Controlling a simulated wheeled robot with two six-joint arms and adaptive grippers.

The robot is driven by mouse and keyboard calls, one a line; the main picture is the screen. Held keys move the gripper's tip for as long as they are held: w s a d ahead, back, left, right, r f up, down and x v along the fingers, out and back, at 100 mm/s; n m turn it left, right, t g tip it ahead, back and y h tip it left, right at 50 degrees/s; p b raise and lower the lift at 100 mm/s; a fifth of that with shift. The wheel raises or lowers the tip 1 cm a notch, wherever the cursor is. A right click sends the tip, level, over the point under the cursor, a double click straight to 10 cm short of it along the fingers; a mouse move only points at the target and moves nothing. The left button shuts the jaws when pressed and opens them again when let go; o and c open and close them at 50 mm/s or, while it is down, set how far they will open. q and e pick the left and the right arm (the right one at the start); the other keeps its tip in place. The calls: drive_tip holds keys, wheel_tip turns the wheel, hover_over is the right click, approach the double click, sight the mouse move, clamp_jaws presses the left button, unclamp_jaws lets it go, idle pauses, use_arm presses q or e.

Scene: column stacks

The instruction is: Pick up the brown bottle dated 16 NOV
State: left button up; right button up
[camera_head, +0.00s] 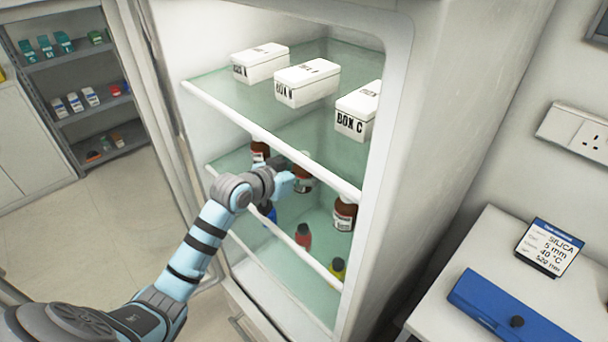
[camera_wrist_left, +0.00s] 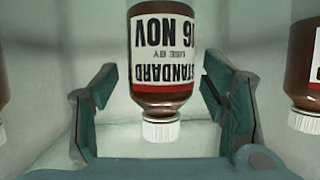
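The brown bottle dated 16 NOV (camera_wrist_left: 165,50) is in the left wrist view, with its white cap toward the bottom of the picture and its label upside down, reading STANDARD, USE BY 16 NOV. My left gripper (camera_wrist_left: 158,85) is open, one finger on each side of this bottle, with visible gaps. In the head view my left gripper (camera_head: 290,178) reaches into the fridge at the middle brown bottle (camera_head: 305,184), partly hiding it. Other brown bottles stand behind left (camera_head: 260,152) and front right (camera_head: 344,215); their dates are unreadable. My right gripper is not in view.
The glass shelf above (camera_head: 215,88) holds white boxes, including Box C (camera_head: 358,112). In the wrist view, a neighbouring brown bottle (camera_wrist_left: 303,65) stands near the right edge.

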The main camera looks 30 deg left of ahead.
use_arm(q)
drive_tip(key=c, duration=1.3)
